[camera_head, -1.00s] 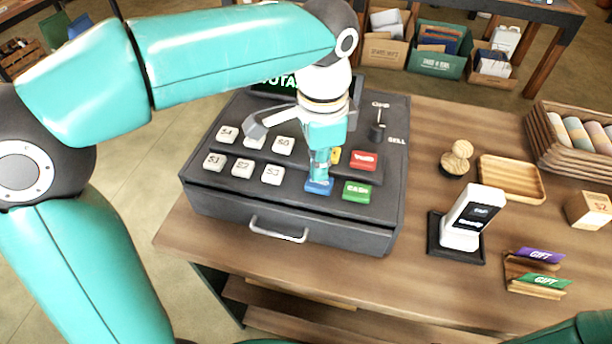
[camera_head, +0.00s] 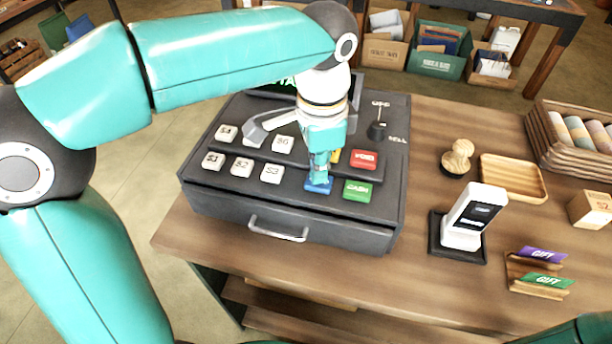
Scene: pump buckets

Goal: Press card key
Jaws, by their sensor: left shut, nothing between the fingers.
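A dark grey cash register (camera_head: 340,222) stands on the wooden counter. Its front row of keys ends with a blue key (camera_head: 318,186), beside the green CASH key (camera_head: 357,190). The red VOID key (camera_head: 363,159) and a partly covered yellow key (camera_head: 336,156) lie behind them. My left gripper (camera_head: 318,180) points down, shut and empty, with its fingertips at the blue key, seemingly touching it. The blue key's label is hidden by the fingers. White price keys (camera_head: 242,167) lie to the left. My right gripper is out of view.
A white card reader (camera_head: 473,217) on a dark base, a wooden stamp (camera_head: 458,156), a wooden tray (camera_head: 513,177) and a gift card holder (camera_head: 538,285) stand right of the register. Bare counter lies between the register and the card reader.

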